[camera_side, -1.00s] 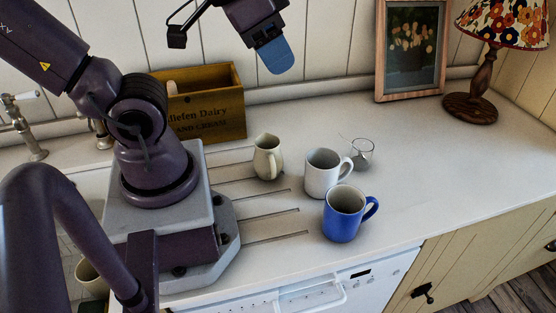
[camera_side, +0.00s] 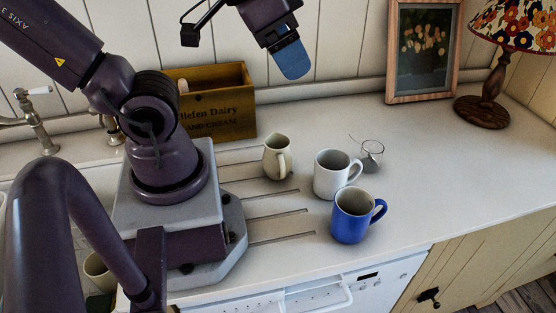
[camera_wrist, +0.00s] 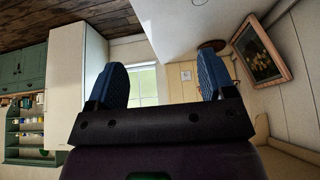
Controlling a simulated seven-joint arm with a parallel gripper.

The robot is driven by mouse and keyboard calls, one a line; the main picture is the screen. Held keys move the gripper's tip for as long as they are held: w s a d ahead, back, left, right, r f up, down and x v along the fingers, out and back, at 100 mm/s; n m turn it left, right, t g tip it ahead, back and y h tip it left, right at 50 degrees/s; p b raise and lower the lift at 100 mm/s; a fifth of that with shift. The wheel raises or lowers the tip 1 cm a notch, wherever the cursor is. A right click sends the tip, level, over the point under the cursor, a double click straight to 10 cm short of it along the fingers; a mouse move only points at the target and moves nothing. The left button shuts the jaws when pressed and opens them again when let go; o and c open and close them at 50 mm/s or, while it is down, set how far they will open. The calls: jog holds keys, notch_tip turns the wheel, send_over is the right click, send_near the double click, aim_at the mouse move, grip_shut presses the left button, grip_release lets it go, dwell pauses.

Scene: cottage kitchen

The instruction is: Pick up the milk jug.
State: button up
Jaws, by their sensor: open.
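The milk jug (camera_side: 277,157) is a small cream jug standing upright on the white worktop (camera_side: 420,190), left of the white mug, with its handle on the right. My gripper (camera_side: 292,60) is well above the worktop and apart from the jug, in front of the back wall. In the wrist view my gripper (camera_wrist: 162,85) shows two blue fingers spread wide with nothing between them. The wrist view faces the room, and the jug is not in it.
A picture frame (camera_side: 390,70) and a lamp (camera_side: 490,88) are at the back right. The right worktop is clear.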

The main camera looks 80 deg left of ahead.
jog(key=w+d+f+m+g, duration=0.1)
jog(key=d+f+m+g, duration=0.25)
jog(key=f, duration=0.35)
jog(key=m+y, duration=1.5)
jog(key=y, duration=0.3)
send_over(283, 178)
jog(key=d, duration=0.5)
notch_tip(283, 178, down, 18)
jog(key=shift+g, duration=0.55)
notch_tip(283, 178, down, 7)
jog(key=shift+s+f, duration=0.1)
jog(key=shift+s, duration=0.05)
jog(key=shift+a+f, duration=0.2)
jog(key=shift+f, duration=0.1)
jog(key=a, duration=0.7)
jog(key=shift+w+a+r, duration=0.1)
jog(key=shift+w, duration=0.1)
grip_shut()
